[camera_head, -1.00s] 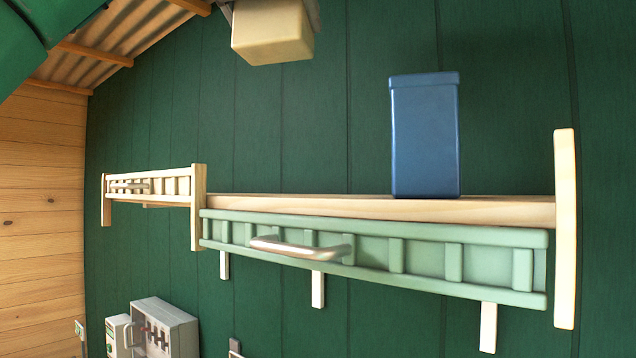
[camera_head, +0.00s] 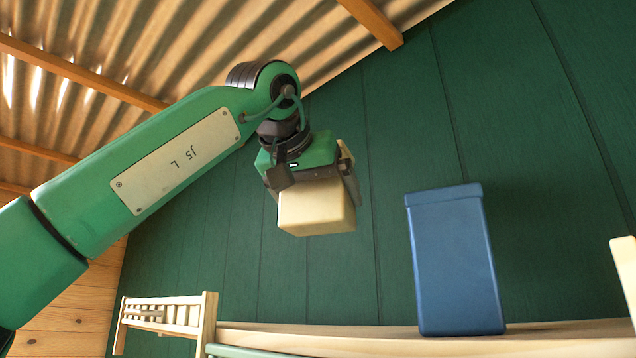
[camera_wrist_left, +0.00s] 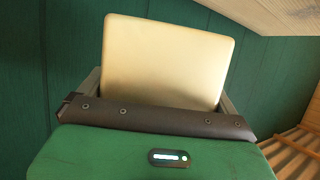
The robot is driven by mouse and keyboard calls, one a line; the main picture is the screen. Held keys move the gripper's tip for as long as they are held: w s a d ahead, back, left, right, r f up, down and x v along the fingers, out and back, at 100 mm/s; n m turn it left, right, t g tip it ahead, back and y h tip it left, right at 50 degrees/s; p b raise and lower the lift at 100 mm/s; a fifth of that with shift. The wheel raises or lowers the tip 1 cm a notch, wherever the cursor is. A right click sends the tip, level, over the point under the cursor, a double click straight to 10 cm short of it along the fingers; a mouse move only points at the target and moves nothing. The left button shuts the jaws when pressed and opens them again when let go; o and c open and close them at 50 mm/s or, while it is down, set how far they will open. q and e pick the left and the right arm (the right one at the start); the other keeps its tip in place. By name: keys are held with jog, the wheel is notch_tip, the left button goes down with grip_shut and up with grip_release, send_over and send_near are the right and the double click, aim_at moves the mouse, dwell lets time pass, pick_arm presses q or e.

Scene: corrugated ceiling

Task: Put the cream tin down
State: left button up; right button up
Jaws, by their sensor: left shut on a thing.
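The cream tin (camera_head: 318,212) is a pale, rounded box held in the air by my left gripper (camera_head: 322,180). The gripper points down and is shut on the tin, with its fingers along the tin's sides. In the left wrist view the tin (camera_wrist_left: 168,60) fills the space between the fingers (camera_wrist_left: 160,95). My right gripper is not in view.
A tall blue tin (camera_head: 455,265) stands upright on the shelf, to the right of the held tin. The shelf to its left looks bare. A wooden end post (camera_head: 627,270) is at the right. A dark green plank wall (camera_head: 400,130) lies behind.

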pick_arm(q)
notch_tip(320, 180, down, 10)
jog(key=shift+s+a+r, duration=0.1)
jog(key=shift+s+f, duration=0.15)
jog(key=shift+f, duration=0.2)
jog(key=shift+f+p, duration=0.35)
jog(key=shift+f, duration=1.2)
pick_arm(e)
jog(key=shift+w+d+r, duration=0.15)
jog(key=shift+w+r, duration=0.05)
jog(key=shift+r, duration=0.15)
pick_arm(q)
jog(key=shift+f, duration=0.1)
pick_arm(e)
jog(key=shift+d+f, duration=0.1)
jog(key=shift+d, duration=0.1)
